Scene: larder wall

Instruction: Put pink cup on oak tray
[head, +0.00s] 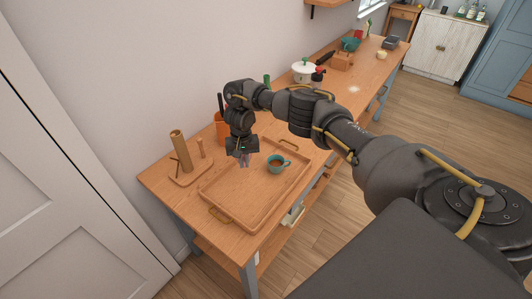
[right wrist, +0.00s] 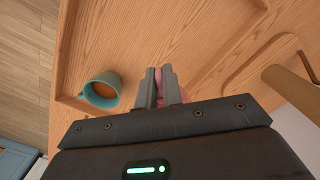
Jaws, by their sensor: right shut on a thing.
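My right gripper (head: 243,158) is shut on the pink cup, over the oak tray (head: 240,197). Only a small pink part of the cup (right wrist: 159,78) shows between the fingers in the right wrist view; the rest is hidden. I cannot tell whether the cup touches the tray floor. The oak tray is a wide wooden tray with a raised rim and brass handles, lying on the wooden counter. My left gripper is not in view.
A small board with a wooden cylinder (head: 180,150) stands left of the tray. An orange container (head: 221,128) is behind my gripper by the wall. A white pot (head: 303,72) stands farther along the counter. The tray's front part is bare.

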